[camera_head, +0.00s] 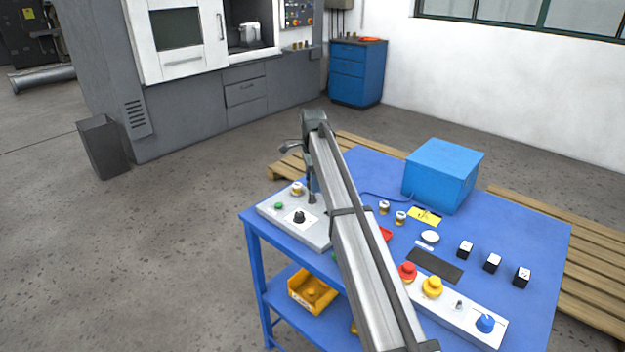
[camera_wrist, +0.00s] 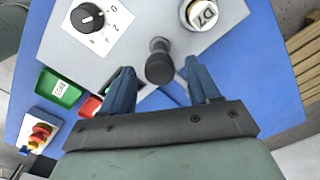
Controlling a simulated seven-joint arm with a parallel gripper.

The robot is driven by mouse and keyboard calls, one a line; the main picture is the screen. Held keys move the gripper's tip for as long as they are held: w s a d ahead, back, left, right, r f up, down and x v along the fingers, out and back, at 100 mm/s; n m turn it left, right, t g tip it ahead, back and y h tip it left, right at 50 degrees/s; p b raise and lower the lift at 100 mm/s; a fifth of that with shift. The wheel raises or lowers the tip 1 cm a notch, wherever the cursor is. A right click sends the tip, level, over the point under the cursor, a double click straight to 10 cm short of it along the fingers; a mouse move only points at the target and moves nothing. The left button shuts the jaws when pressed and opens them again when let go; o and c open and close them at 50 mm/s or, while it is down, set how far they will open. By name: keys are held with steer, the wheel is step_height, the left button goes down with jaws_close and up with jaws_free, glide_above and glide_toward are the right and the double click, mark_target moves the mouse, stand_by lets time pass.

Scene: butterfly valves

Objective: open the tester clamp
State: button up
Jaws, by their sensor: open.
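The tester is a light grey box (camera_head: 316,237) at the left edge of the blue table. It bears a black dial (camera_head: 299,216) on a white plate, a green button and a brass-coloured valve (camera_head: 297,188). In the wrist view the dial (camera_wrist: 88,17) and the round labelled valve top (camera_wrist: 200,12) lie at the top. A dark round-ended handle (camera_wrist: 159,62), apparently the clamp lever, stands between my fingertips. My gripper (camera_wrist: 160,80) is open, one blue finger on each side of the handle. I cannot tell whether they touch it. My arm hides the tester's right part in the head view.
The table (camera_head: 530,235) also holds a blue box (camera_head: 443,175), small brass valves, several black-and-white blocks and a panel with red, yellow and blue knobs (camera_head: 485,323). Green (camera_wrist: 59,88) and red bins sit near the tester. A yellow bin (camera_head: 312,290) is on the lower shelf.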

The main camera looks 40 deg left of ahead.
steer(key=shift+r, duration=0.1)
step_height(320, 180, up, 14)
steer(key=shift+f, duration=0.2)
stand_by(0.4)
stand_by(0.4)
